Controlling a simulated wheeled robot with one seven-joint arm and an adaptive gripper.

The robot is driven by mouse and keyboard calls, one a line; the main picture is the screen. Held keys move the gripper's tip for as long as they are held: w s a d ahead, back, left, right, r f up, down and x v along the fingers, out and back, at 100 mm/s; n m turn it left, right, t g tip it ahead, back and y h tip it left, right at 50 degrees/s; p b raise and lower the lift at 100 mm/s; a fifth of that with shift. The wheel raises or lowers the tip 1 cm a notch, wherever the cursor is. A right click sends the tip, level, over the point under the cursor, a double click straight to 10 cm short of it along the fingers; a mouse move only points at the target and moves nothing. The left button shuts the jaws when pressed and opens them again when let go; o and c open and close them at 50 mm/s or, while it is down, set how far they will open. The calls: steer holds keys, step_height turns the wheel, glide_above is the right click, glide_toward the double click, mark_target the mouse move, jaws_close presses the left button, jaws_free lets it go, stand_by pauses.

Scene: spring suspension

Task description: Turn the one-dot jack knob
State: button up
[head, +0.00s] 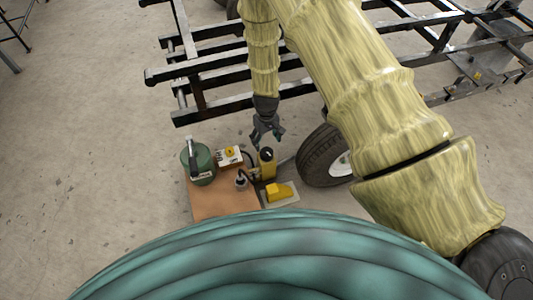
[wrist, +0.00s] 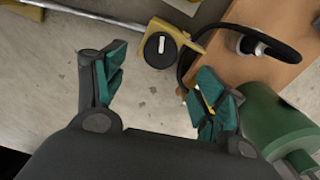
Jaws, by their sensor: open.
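A black round knob (wrist: 160,49) with a white pointer mark sits on a yellow jack (wrist: 172,30) in the wrist view. I cannot make out any dots on it. In the head view the upright yellow jack (head: 267,166) has the black knob (head: 267,154) near its top. My gripper (head: 268,138) hangs just above the jack in the head view. In the wrist view my gripper (wrist: 160,75) is open and empty, with teal finger pads spread apart. The knob lies ahead of the gap between the fingertips, apart from both fingers.
A wheel (head: 325,157) and black metal frame (head: 220,73) stand close by. Floor at left is clear.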

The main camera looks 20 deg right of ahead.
mark_target(266, 151)
step_height(266, 151, down, 9)
steer(key=b, duration=0.3)
steer(key=shift+f, duration=0.2)
steer(key=c, duration=1)
